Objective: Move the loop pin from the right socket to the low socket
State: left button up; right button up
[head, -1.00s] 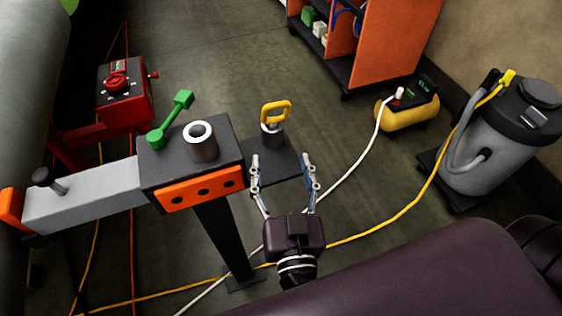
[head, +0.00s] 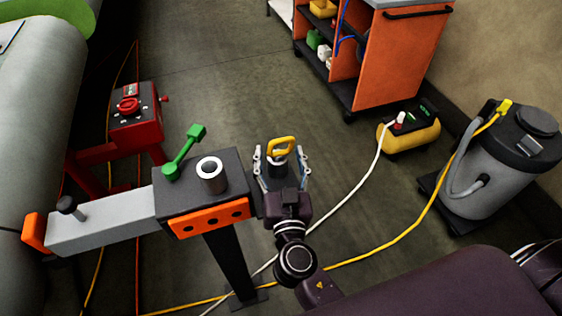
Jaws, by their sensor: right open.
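The loop pin, with its yellow loop handle (head: 281,146), stands upright in a dark-rimmed socket (head: 275,168) on the plate at the right of the dark block. My right gripper (head: 282,153) is open, with one finger on each side of the pin below the loop. It does not visibly grip it; any contact is unclear. My right gripper body hides part of the plate. My left gripper is not in view.
The dark block (head: 175,205) carries a green lever (head: 182,155) and an orange front with holes. A grey beam (head: 105,223) runs left. A red box (head: 133,117) stands behind. White and yellow hoses cross the floor near a grey vacuum (head: 485,165).

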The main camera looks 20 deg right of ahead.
jog(key=shift+w, duration=0.1)
jog(key=shift+c, duration=0.3)
jog(key=c, duration=1.4)
jog(key=o, duration=1.3)
jog(key=shift+d, duration=0.1)
jog(key=shift+s+a+f, duration=0.1)
jog(key=shift+s+a, duration=0.1)
jog(key=shift+s, duration=0.3)
jog(key=v, duration=1.1)
